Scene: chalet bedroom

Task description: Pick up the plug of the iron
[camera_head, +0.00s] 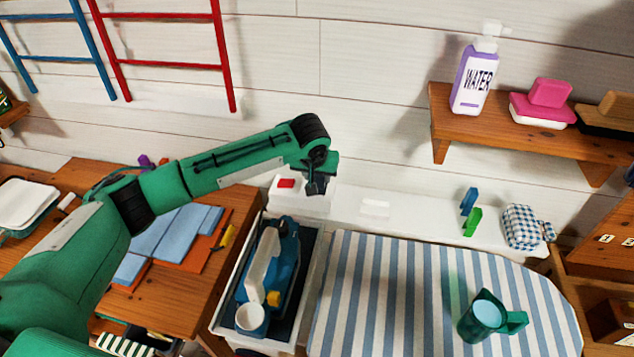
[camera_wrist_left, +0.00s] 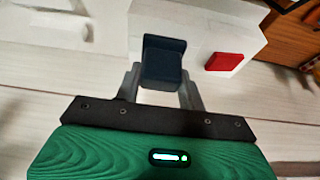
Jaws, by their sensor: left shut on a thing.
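My left gripper (camera_head: 316,185) is high near the back wall, beside a white block with a red switch (camera_head: 286,183). In the left wrist view the gripper (camera_wrist_left: 162,88) is shut on a dark blue plug (camera_wrist_left: 163,60), held between its two grey fingers. The red switch (camera_wrist_left: 224,61) on the white block lies just to the right of the plug there. Whether the plug touches the block is not clear. The blue and white iron (camera_head: 265,270) rests in a tray at the left end of the ironing board. Its cord cannot be made out. My right gripper is out of view.
The striped ironing board (camera_head: 400,290) holds a green jug (camera_head: 484,315). A wooden desk (camera_head: 180,300) with blue papers is at the left. Red and blue ladders lean on the wall.

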